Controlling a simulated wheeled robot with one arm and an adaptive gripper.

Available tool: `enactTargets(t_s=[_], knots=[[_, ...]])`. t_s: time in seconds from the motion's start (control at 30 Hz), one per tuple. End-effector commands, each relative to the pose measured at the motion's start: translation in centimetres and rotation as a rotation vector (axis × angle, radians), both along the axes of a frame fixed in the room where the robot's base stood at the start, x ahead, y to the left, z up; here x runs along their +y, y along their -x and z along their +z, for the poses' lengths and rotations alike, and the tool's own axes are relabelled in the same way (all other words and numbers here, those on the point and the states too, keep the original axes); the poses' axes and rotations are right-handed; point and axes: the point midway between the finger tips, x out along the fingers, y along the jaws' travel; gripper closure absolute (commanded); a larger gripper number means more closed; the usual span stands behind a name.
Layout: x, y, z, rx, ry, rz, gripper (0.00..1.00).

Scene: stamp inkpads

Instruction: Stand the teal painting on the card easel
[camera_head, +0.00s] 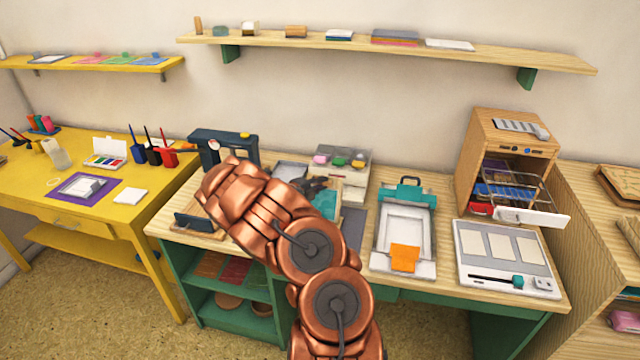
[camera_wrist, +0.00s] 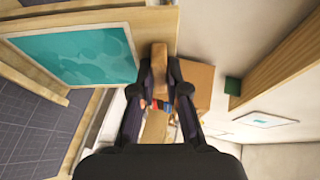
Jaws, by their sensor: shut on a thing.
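The teal painting (camera_wrist: 70,55) is a flat teal panel with a pale wooden border, large at the upper left of the wrist view. In the head view a strip of it (camera_head: 325,219) shows beside my copper arm, which hides the rest. My gripper (camera_wrist: 159,88) is shut on a brown wooden piece at the painting's right edge, seemingly part of it. In the head view my dark gripper (camera_head: 316,184) is over the middle of the wooden table. A low wooden stand with a dark panel (camera_head: 188,221), perhaps the card easel, is at the table's front left, partly behind my arm.
A grey clipboard-like press (camera_head: 405,222) and a pale tray with a slider (camera_head: 505,256) stand to the right. A wooden cabinet (camera_head: 478,150) is behind them. A dark gridded mat (camera_wrist: 40,115) lies at the wrist view's left.

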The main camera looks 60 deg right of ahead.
Motion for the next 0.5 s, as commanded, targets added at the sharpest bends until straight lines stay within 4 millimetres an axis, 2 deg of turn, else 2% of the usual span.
enactTargets(t_s=[0.2,0.23,0.5], knots=[[0.0,-0.01,0.02,0.0,0.0,0.0,1.0],[-0.01,-0.01,0.02,0.0,0.0,0.0,0.84],[-0.01,0.0,0.03,0.0,0.0,0.0,0.57]])
